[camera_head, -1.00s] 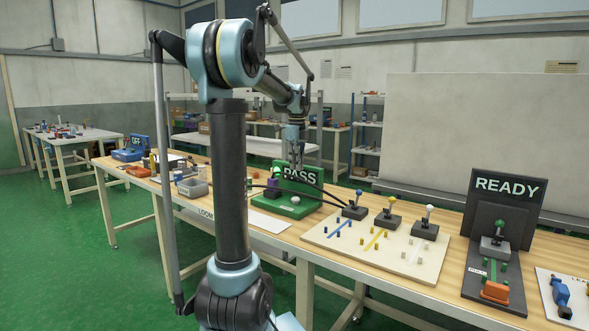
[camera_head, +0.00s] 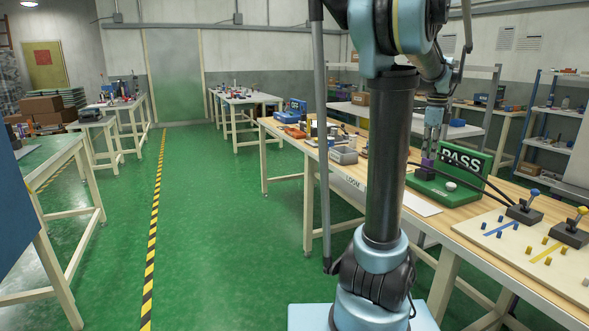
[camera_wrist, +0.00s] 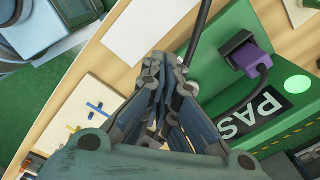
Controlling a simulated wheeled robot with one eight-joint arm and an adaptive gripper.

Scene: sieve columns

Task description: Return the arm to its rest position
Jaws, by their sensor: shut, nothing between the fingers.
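My gripper (camera_head: 433,125) hangs from my raised arm over the workbench, fingers pointing down, close to the green PASS fixture (camera_head: 470,163). In the wrist view its fingers (camera_wrist: 165,75) are together with nothing held between them. The green fixture (camera_wrist: 222,50) lies to their right there. A purple plug (camera_wrist: 252,60) sits at the dark socket on the fixture, apart from the fingers, with a black cable running from it. A round lamp (camera_wrist: 297,84) on the fixture glows pale green.
The wooden bench (camera_head: 425,212) carries a board of coloured pegs and levers (camera_head: 530,235) at right and a grey bin (camera_head: 343,156) at left. Cables arch over the bench. Green floor (camera_head: 225,230) is open to the left, with a striped line (camera_head: 155,220).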

